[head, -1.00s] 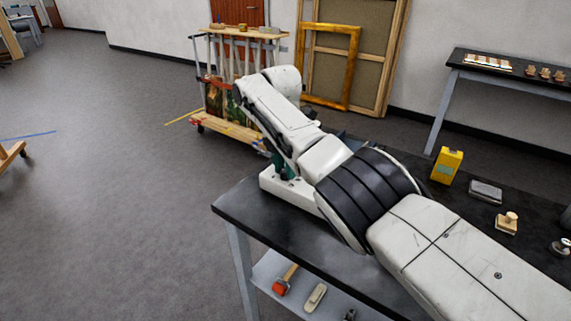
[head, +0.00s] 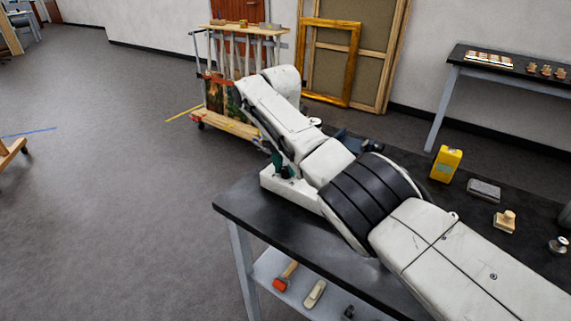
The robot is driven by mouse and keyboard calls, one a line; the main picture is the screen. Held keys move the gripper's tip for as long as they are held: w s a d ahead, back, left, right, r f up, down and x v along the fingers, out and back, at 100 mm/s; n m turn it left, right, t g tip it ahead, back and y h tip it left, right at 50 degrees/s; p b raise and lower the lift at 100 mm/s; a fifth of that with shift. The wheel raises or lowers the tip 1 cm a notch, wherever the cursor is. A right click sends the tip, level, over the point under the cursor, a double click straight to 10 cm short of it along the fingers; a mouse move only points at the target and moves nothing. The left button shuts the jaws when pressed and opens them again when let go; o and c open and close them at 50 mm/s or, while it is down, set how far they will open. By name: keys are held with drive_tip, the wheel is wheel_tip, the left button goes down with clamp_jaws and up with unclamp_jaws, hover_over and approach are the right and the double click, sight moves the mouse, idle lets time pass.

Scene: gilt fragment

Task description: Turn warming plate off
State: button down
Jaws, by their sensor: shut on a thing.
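A white, box-like base (head: 283,188) sits at the left end of the black workbench, and it may be the warming plate. Most of it is behind my arm, and no switch or knob can be made out. A small green thing (head: 277,166) shows just above it, partly hidden. My arm lies across the bench from the lower right and bends over this base. My gripper cannot be made out behind the arm. A dark shape (head: 372,146) shows just past the arm, and I cannot tell what it is.
On the black workbench (head: 260,228), a yellow container (head: 446,164), a grey block (head: 484,190) and a wooden-handled stamp (head: 505,221) stand right of my arm. A red-headed mallet (head: 284,277) lies on the lower shelf. A wooden cart (head: 238,125) stands behind. The left floor is mostly clear.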

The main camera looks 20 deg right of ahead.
sight(283, 168)
drive_tip(key=c, duration=0.8)
unclamp_jaws()
drive_tip(key=r, duration=1)
drive_tip(key=shift+w+a+r, duration=0.25)
drive_tip(key=shift+w+r, duration=0.05)
drive_tip(key=shift+r, duration=0.05)
